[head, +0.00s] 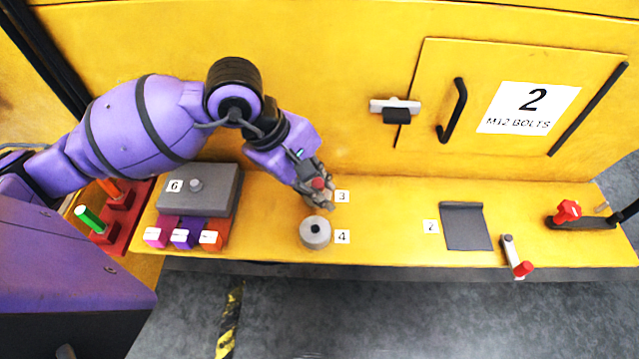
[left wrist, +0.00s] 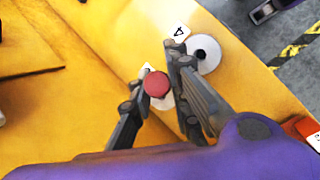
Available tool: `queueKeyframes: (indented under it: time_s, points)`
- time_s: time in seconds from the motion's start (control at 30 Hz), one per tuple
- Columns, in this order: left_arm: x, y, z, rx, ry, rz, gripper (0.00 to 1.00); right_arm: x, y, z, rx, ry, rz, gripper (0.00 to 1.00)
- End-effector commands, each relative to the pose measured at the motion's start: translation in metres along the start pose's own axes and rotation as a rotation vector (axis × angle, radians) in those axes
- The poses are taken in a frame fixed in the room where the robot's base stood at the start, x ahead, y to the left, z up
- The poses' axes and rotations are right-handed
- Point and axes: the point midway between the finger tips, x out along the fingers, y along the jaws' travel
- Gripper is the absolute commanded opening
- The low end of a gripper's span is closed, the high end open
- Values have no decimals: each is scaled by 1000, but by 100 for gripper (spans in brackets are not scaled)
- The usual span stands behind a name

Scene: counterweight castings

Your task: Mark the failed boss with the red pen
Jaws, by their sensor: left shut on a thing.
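My left gripper (head: 318,188) is shut on the red pen (head: 318,183), whose round red end shows between the fingers. The red end also shows in the left wrist view (left wrist: 156,84). The gripper is over the spot by label 3 (head: 342,196). A pale grey round boss (left wrist: 166,102) shows partly under the pen there; I cannot tell whether the pen touches it. A second grey round boss (head: 315,232) with a dark centre sits in front, by label 4 (head: 342,236). Nothing visible tells which boss failed. My right gripper is not in view.
A dark grey plate (head: 466,228) and red-handled levers are at right. A yellow cabinet wall rises behind.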

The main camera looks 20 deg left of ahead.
Motion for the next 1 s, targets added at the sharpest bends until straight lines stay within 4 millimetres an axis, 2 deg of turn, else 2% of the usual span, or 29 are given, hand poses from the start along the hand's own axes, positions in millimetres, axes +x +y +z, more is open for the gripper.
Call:
queueKeyframes:
  time_s: [1.0]
  points:
    - [-1,-3,-3,0,0,-1,0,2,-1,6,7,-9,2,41]
